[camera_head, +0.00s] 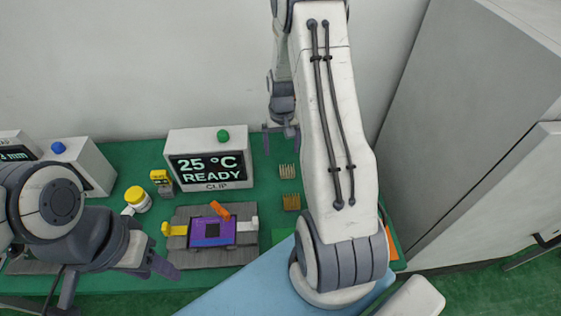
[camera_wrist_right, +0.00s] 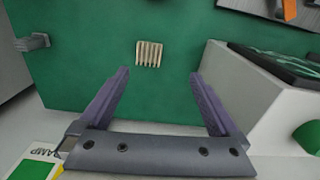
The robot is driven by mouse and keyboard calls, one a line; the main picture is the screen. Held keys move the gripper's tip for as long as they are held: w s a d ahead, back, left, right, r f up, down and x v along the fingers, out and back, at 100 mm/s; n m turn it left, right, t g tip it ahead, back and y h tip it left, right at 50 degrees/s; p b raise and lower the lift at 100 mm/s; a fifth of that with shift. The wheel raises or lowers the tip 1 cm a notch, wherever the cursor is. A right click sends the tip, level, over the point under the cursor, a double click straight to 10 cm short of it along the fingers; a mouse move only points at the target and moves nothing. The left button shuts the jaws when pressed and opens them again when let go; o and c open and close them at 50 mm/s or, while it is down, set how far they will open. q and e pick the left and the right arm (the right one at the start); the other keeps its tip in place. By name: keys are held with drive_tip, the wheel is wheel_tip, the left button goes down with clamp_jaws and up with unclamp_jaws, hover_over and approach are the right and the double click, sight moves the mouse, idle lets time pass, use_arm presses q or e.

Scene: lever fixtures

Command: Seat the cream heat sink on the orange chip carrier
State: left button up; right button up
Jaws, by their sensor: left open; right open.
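The cream heat sink (camera_head: 287,171), a small finned block, lies on the green table right of the display box. It also shows in the right wrist view (camera_wrist_right: 149,54), beyond the fingertips and apart from them. A purple carrier (camera_head: 198,240) with a dark square in it sits on a grey fixture; an orange lever (camera_head: 220,210) stands at its back edge. My right gripper (camera_head: 281,139) is open and empty, behind the heat sink in the head view. My left gripper (camera_head: 117,276) is open, left of the fixture.
A gold finned block (camera_head: 291,201) lies just in front of the cream one. The "25 °C READY" clip box (camera_head: 210,158) stands behind the fixture. A yellow-topped jar (camera_head: 138,199) and a box with a blue button (camera_head: 78,165) are left. My right arm hides the table's right part.

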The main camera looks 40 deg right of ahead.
sight(287, 169)
drive_tip(key=shift+m, duration=0.3)
drive_tip(key=d+f, duration=0.1)
drive_tip(key=f, duration=0.3)
drive_tip(key=d+f+p, duration=0.1)
drive_tip(key=f, duration=0.1)
drive_tip(key=shift+w+d+f, duration=0.1)
drive_tip(key=shift+w+d, duration=0.05)
drive_tip(key=shift+d, duration=0.15)
drive_tip(key=shift+f, duration=0.3)
drive_tip(key=shift+f+p, duration=0.5)
wheel_tip(287, 169, down, 3)
drive_tip(key=shift+f+p, duration=0.15)
drive_tip(key=shift+p, duration=0.55)
drive_tip(key=shift+f, duration=0.55)
drive_tip(key=c, duration=1.5)
use_arm(q)
drive_tip(key=r, duration=0.1)
drive_tip(key=w+r, duration=0.1)
drive_tip(key=r, duration=0.1)
drive_tip(key=shift+a+r, duration=0.2)
drive_tip(key=shift+r, duration=0.05)
use_arm(e)
drive_tip(key=shift+o, duration=0.2)
drive_tip(key=shift+r, duration=0.15)
